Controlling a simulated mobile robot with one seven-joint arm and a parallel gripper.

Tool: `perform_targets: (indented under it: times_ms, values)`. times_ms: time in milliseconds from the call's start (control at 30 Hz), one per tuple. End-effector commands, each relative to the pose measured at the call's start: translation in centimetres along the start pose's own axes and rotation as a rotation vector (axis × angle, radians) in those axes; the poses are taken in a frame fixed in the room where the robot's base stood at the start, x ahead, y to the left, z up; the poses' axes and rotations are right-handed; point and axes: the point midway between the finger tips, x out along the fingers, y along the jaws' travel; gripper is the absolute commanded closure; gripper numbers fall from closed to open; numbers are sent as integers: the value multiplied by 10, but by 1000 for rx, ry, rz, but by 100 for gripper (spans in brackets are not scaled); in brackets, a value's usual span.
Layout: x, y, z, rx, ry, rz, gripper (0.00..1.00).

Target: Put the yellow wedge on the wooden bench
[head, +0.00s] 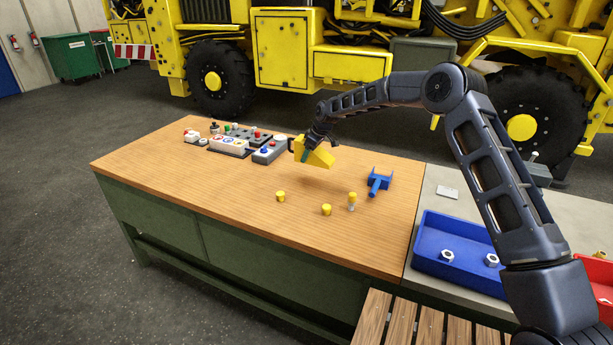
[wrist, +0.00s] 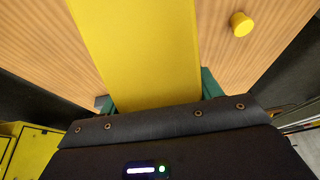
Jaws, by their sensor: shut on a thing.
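The yellow wedge (head: 317,155) is held in my gripper (head: 306,154) above the back part of the wood-topped workbench (head: 230,205). It looks tilted, and a gap seems to show between it and the top. In the wrist view the wedge (wrist: 135,45) fills the middle as a broad yellow band. The green finger pads of my gripper (wrist: 158,93) show on both sides of it. A slatted wooden bench (head: 398,325) stands in front of the workbench at the bottom edge, partly cut off by the picture.
Several small yellow pieces (head: 326,210) and a blue forked part (head: 379,182) are on the workbench. Control boxes (head: 268,152) stand at its back left. A blue tray (head: 450,265) with nuts is on the grey surface at right. The workbench's front left is clear.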

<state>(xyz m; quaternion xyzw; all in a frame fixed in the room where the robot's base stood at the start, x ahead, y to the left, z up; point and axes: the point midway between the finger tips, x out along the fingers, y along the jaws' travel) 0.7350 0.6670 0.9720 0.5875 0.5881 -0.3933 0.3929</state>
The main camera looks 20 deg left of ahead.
Motion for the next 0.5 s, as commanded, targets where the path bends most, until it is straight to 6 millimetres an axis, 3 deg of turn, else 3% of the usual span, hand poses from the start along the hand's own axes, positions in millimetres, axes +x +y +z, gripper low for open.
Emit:
perform_targets:
  times_ms: [300, 500]
  values:
    - [51, 0, 21, 0, 1, 1, 87]
    - [62, 1, 25, 0, 2, 2, 87]
